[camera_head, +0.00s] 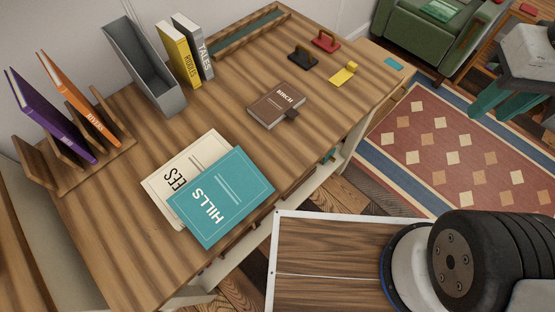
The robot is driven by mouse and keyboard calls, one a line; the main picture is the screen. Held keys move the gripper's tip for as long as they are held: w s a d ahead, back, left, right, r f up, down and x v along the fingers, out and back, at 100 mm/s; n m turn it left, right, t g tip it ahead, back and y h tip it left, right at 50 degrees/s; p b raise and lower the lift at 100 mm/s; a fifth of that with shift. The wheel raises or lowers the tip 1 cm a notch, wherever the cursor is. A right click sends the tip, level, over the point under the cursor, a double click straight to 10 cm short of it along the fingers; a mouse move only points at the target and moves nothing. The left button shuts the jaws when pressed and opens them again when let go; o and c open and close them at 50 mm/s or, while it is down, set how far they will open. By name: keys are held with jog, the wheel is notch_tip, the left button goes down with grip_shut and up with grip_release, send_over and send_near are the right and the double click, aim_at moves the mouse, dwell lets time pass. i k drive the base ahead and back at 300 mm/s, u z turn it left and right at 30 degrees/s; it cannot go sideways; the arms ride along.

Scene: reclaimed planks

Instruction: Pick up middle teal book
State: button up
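A teal book titled HILLS (232,185) lies flat near the front edge of the wooden desk. It lies partly on top of a cream book (160,180), covering part of that book's title, with its front corner close to the desk edge. No other teal book stands around it on the desk. A green-teal flat item, perhaps a book, lies on the green armchair (398,30) at the back right; it is too small to tell. My gripper is not in view; only a dark ribbed part of my arm shows at the lower right.
A brown book titled BIRCH (272,107) lies at mid-desk. Yellow (174,55) and grey (197,52) books stand beside a grey holder (135,66). Purple and orange books stand in a wooden rack (40,169) at left. Black, red and yellow handled objects lie at back right.

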aim_at(213, 203)
jog(key=z, duration=1.15)
jog(key=k, duration=1.6)
jog(key=u, duration=2.6)
jog(key=i, duration=0.5)
